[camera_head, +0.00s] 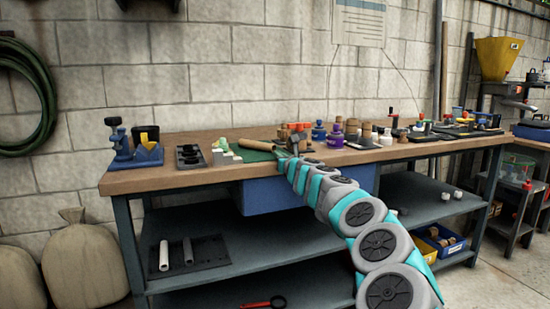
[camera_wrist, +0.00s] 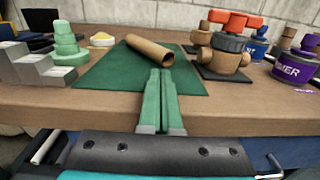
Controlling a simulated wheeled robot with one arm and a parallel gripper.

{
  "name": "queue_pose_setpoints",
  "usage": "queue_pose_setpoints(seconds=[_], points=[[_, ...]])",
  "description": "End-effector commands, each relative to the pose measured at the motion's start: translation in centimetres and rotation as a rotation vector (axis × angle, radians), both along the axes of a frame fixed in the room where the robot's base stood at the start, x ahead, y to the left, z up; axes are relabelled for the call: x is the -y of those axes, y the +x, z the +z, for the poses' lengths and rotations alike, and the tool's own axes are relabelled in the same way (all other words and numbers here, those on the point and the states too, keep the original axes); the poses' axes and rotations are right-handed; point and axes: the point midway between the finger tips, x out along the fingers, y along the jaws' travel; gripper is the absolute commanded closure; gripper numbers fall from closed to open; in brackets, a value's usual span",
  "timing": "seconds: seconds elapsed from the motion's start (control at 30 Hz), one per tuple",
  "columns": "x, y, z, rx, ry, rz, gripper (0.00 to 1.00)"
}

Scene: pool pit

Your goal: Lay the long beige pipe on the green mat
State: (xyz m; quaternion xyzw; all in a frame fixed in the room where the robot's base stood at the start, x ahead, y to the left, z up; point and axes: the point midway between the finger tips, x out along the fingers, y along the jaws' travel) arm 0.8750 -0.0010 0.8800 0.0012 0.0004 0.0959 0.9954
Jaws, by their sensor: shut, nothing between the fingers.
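The long beige pipe (camera_wrist: 150,50) lies on its side on the green mat (camera_wrist: 105,78) in the wrist view, slanting from the mat's back left toward its middle. Its far end is close to the mat's back edge; I cannot tell whether it overhangs. In the head view the pipe (camera_head: 256,145) shows on the mat (camera_head: 248,157) at the bench's middle. My gripper (camera_wrist: 162,72) is shut and empty, with green fingers pointing over the mat's front part toward the pipe's near end. A small gap seems to separate fingertips and pipe.
Left of the mat stand a grey stepped block (camera_wrist: 38,68) and a green stacked piece (camera_wrist: 67,45). Right of it is a brown pot-like fitting with a red top (camera_wrist: 228,48), then a purple jar (camera_wrist: 296,68). Pipes (camera_head: 164,255) lie on the lower shelf.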

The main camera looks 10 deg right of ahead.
Motion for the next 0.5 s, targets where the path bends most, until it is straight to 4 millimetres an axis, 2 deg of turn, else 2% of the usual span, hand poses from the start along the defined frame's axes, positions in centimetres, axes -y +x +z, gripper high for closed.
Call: queue_pose_setpoints(seconds=[0.5], points=[[0.7,-4.5,0.0,0.001,0.001,0.003,1.00]])
